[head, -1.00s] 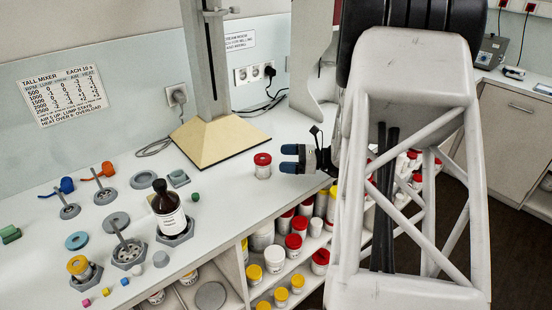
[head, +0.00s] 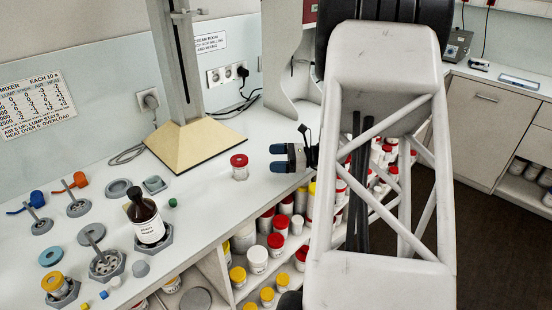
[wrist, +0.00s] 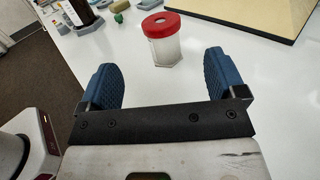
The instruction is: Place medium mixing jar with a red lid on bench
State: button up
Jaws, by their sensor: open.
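A white jar with a red lid (head: 239,167) stands upright on the white bench (head: 205,205), in front of the beige mixer base. In the wrist view the jar (wrist: 163,45) stands a little beyond the fingertips, between their lines and apart from them. My gripper (head: 278,158) has blue finger pads and is open and empty, just right of the jar in the head view. In the wrist view the gripper (wrist: 163,75) shows both pads spread wide. More red-lidded jars (head: 275,241) stand on the shelves below the bench.
The mixer stand with a beige base (head: 195,143) is behind the jar. The bench between bottle and red-lidded jar is mostly clear.

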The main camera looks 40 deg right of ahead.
aim_at(247, 164)
jog(key=shift+o, duration=0.3)
jog(key=shift+w+a+m+t+h, duration=0.2)
jog(key=shift+a+m+t+h, duration=0.1)
jog(key=shift+a+t, duration=0.15)
jog(key=a+m+t+h, duration=0.2)
jog(key=a+h, duration=0.1)
jog(key=a+m+t+h, duration=0.1)
jog(key=m+h, duration=0.1)
jog(key=shift+w+a+f+t, duration=0.2)
jog(key=shift+w+a+t, duration=0.1)
jog(key=shift+w, duration=0.1)
jog(key=shift+s+a+f+m+t+h, duration=0.15)
jog(key=shift+a+m+h, duration=0.2)
jog(key=shift+h, duration=0.25)
jog(key=shift+s+a+f+m+t+h, duration=0.1)
jog(key=shift+a+m+h, duration=0.2)
jog(key=shift+h, duration=0.3)
jog(key=shift+w, duration=0.1)
jog(key=shift+x, duration=1.25)
jog(key=shift+w, duration=0.1)
jog(key=shift+x, duration=2.45)
